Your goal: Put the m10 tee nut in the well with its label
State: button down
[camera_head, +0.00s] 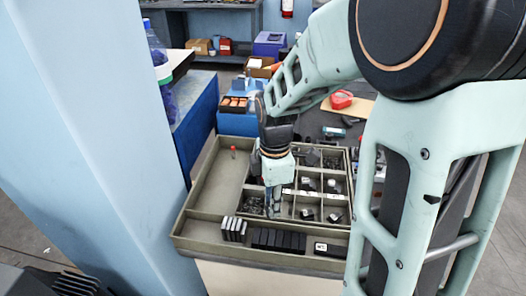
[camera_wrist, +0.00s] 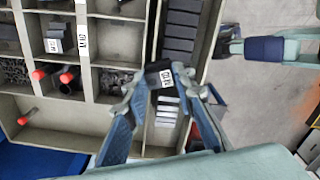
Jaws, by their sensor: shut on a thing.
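My gripper (camera_wrist: 166,82) is shut on a small dark block, the m10 tee nut (camera_wrist: 155,68), with a white tag at its side. The tag looks like M10. In the head view my gripper (camera_head: 273,205) points down over the left part of the divided grey tray (camera_head: 205,190), and the nut there is too small to make out. In the wrist view a white M10 label (camera_wrist: 82,40) is on a divider between two wells. The well on its right (camera_wrist: 117,42) looks empty; the well on its left holds a pale block (camera_wrist: 56,40).
The tray's front strip holds several black slabs (camera_head: 278,240), several grey slabs (camera_head: 233,228) and a dark block with a white tag (camera_head: 328,249). Red-tipped pieces (camera_wrist: 67,75) stand up in the tray. A blue column (camera_head: 90,130) rises at the left.

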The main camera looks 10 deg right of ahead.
jog(key=w+d+f, duration=0.1)
jog(key=w+f, duration=0.1)
jog(key=w+d+f, duration=0.1)
jog(key=w+f, duration=0.1)
jog(key=w+d+f, duration=0.1)
jog(key=w+f, duration=0.1)
jog(key=f, duration=0.1)
jog(key=shift+d, duration=0.25)
jog(key=shift+w+f+b, duration=0.1)
jog(key=shift+f+b, duration=0.3)
jog(key=shift+f, duration=1.1)
jog(key=shift+f, duration=0.2)
jog(key=c, duration=1.9)
grip_release()
jog(key=shift+r, duration=0.15)
notch_tip(320, 180, up, 12)
jog(key=p, duration=0.1)
jog(key=shift+r, duration=0.15)
